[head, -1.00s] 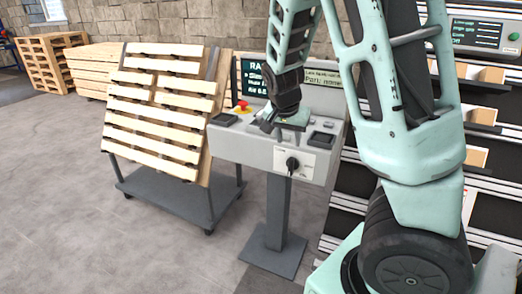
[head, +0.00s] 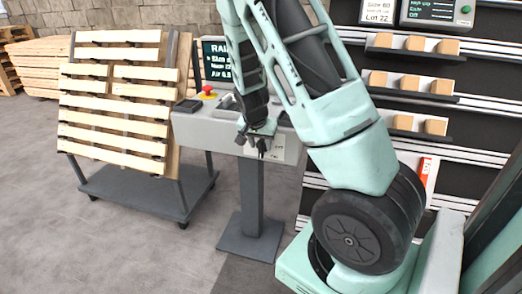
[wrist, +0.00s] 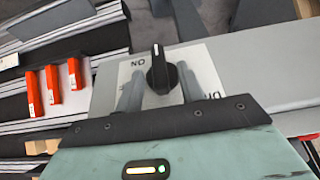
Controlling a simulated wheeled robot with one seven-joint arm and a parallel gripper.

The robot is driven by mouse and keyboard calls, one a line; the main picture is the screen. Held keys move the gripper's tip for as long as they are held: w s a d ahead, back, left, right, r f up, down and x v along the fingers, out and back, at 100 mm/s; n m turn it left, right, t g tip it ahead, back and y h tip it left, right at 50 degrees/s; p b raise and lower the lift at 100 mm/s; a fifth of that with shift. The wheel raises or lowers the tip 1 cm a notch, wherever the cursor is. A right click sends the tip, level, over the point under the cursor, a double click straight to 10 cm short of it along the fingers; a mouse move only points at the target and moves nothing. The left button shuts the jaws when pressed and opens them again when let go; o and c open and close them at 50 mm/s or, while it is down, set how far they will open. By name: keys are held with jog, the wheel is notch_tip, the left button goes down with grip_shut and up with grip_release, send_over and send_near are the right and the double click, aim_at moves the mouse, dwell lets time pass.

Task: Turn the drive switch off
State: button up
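The drive switch is a black rotary knob (wrist: 160,72) on a pale label plate on the front of the grey control console (head: 205,132). In the wrist view a white mark shows at the knob's upper end, near upside-down lettering on the plate; another label, partly hidden, is at right. My gripper (wrist: 161,70) is open, with one grey finger on each side of the knob and a small gap visible on both sides. In the head view my gripper (head: 258,140) is at the console front and mostly hides the knob.
A red emergency button (head: 207,93) is on the console top beside a dark screen (head: 216,60). A cart with a slatted pallet (head: 115,100) stands left. Shelves with boxes (head: 410,80) stand right. Red-orange items (wrist: 53,85) show in the wrist view. The floor in front is open.

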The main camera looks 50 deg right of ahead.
jog(key=shift+x, duration=1.4)
grip_shut()
